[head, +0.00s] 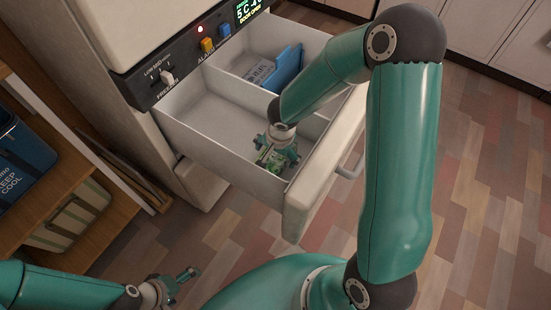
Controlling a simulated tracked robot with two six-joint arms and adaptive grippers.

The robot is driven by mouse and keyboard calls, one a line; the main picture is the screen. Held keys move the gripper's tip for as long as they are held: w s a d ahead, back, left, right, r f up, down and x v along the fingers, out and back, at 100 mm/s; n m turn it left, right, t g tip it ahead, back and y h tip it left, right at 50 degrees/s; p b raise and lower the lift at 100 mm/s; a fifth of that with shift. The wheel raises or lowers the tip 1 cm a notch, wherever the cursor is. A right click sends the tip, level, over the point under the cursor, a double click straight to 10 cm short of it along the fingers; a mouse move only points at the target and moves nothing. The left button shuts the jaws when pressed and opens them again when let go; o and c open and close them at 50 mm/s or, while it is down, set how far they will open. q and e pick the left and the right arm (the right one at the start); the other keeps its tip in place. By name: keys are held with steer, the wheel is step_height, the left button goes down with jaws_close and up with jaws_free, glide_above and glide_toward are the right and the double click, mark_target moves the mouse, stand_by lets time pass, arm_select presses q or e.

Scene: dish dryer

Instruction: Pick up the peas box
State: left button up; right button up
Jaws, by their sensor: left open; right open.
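My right gripper (273,160) is open and reaches down into the near part of the white drawer (203,122), close to its front panel. Bits of green show around and below its fingers. They may belong to the peas box, but the gripper covers most of that spot and I cannot tell them apart for certain. I cannot tell whether the fingers touch anything. My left gripper (186,281) is open and empty, low over the floor in front of the cabinet, away from the drawer.
The drawer is pulled out and has dividers. Its back compartment holds a blue item (287,66) and a pale labelled packet (258,72). The control panel (190,60) is above. A shelf with a blue cooler (24,150) and a striped case (72,215) stands at left. Floor at right is clear.

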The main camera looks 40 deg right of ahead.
steer(key=c, duration=1.3)
steer(key=shift+r, duration=0.15)
